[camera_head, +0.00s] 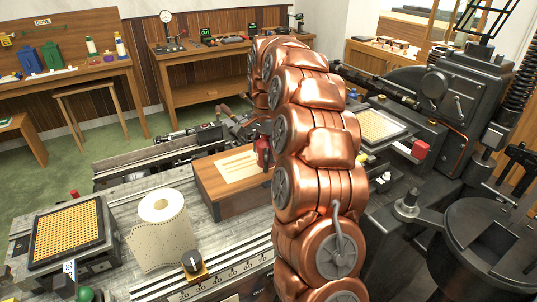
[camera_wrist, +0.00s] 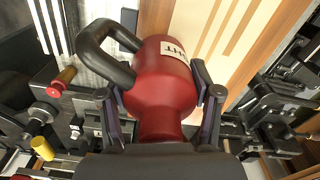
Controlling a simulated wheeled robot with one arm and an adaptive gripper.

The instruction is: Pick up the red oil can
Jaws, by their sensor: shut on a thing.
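The red oil can (camera_wrist: 165,75) fills the middle of the wrist view. It has a thick black curved handle (camera_wrist: 92,45) on the left and a white label with dark letters. My gripper (camera_wrist: 162,98) has one dark finger on each side of the red body and is shut on it. In the head view a small part of the red can (camera_head: 262,152) shows beside my copper-coloured arm, close to the wooden box. My arm hides most of the can and the gripper there. I cannot tell whether the can touches the surface beneath.
The wooden box (camera_head: 212,198) stands left of my arm on the machine bed. Dark machinery (camera_head: 440,90) crowds the right side.

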